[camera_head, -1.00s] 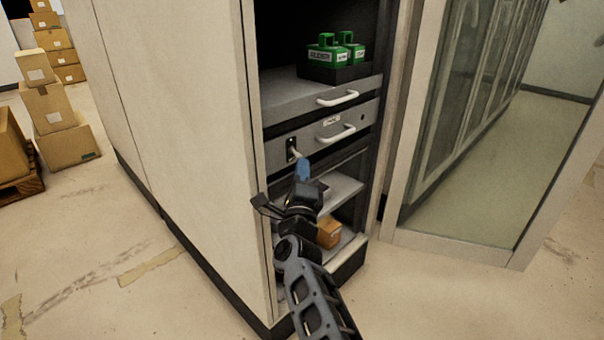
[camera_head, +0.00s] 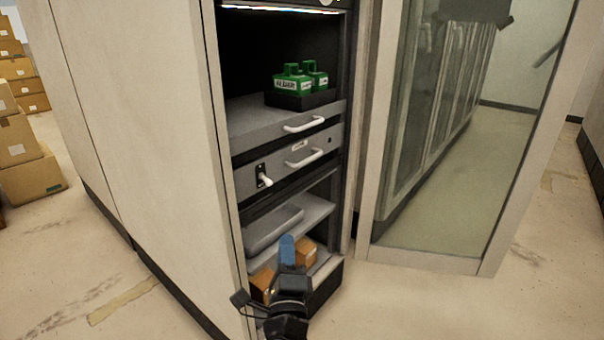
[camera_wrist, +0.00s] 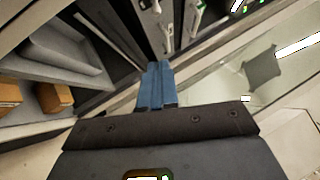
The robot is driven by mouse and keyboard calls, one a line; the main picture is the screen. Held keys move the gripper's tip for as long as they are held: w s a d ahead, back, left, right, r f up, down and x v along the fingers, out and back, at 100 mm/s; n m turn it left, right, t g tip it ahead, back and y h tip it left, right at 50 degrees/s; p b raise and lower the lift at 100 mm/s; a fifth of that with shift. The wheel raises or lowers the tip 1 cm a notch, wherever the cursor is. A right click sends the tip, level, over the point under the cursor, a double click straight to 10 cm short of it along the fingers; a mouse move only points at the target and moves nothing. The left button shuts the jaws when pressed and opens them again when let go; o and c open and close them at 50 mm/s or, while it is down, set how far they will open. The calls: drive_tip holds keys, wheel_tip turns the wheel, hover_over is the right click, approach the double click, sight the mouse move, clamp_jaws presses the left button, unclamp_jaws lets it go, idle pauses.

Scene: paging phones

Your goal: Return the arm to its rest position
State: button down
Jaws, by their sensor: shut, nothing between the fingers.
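My gripper (camera_head: 287,250) is low in the head view, in front of the cabinet's lower shelves. Its blue fingers are together with nothing between them; they also show in the wrist view (camera_wrist: 156,85). The arm behind it runs down out of the bottom of the head view. The gripper is apart from the white lever (camera_head: 265,179) on the cabinet's drawer front.
The cabinet holds two green phones (camera_head: 299,77) in a black tray. Below are white drawer handles (camera_head: 304,158), a grey bin (camera_head: 272,230) and cardboard boxes (camera_head: 305,250). A glass panel (camera_head: 450,190) stands right; cartons (camera_head: 27,160) are stacked left. Floor is open in front.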

drive_tip(key=s+d+f+n+g, duration=0.1)
drive_tip(key=s+d+f+n, duration=0.3)
drive_tip(key=s+d, duration=0.4)
drive_tip(key=s+d+f+n, duration=0.4)
drive_tip(key=s+d+f, duration=0.1)
drive_tip(key=s+d, duration=0.35)
drive_tip(key=s+d+r+n+g, duration=0.1)
drive_tip(key=s+d+n, duration=0.3)
drive_tip(key=s, duration=0.6)
drive_tip(key=s+d+r+n+g, duration=0.1)
drive_tip(key=s+d+n, duration=0.3)
drive_tip(key=s, duration=0.5)
drive_tip(key=s+d+r+n+g+h, duration=0.1)
drive_tip(key=s+d+r+n+g, duration=0.1)
drive_tip(key=s+r, duration=0.45)
drive_tip(key=s+d+r+n+g+h, duration=0.1)
drive_tip(key=s+r+n, duration=0.15)
drive_tip(key=s, duration=0.65)
wheel_tip(320, 180, up, 16)
drive_tip(key=p, duration=1.5)
drive_tip(key=shift+w+r+p, duration=0.15)
drive_tip(key=shift+r+p, duration=0.05)
drive_tip(key=shift+p, duration=0.2)
